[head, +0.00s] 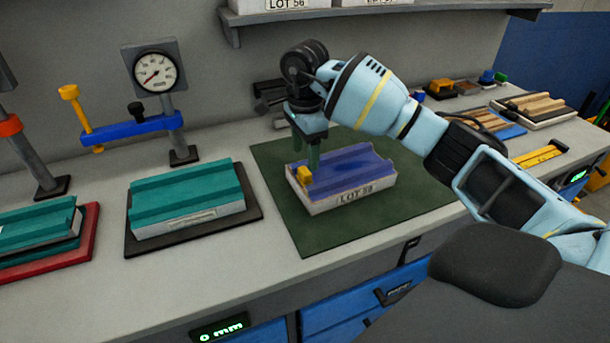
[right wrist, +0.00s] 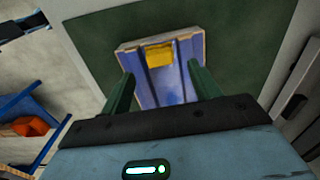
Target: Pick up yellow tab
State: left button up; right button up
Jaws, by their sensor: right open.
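The yellow tab (head: 304,175) is a small block at the left end of a blue channelled panel (head: 345,168). The panel lies on a white block marked LOT 59 (head: 355,196). The tab also shows in the right wrist view (right wrist: 159,54), at the far end of the panel. My right gripper (head: 312,160) is above the left part of the panel, close to the tab. In the right wrist view its two green fingers (right wrist: 160,88) are apart, with the panel seen between them and nothing held. My left gripper is not in view.
The block rests on a dark green mat (head: 285,215). A teal panel on a dark base (head: 190,195) is to the left, below a dial gauge (head: 155,72) and a blue clamp (head: 125,128). Wooden strips (head: 535,105) lie at the right. The bench front is clear.

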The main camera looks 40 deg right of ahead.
aim_at(305, 170)
notch_tip(305, 170, down, 4)
jog(key=shift+r, duration=0.15)
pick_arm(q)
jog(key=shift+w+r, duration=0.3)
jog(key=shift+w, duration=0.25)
pick_arm(e)
jog(key=shift+f, duration=0.3)
jog(key=c, duration=1.1)
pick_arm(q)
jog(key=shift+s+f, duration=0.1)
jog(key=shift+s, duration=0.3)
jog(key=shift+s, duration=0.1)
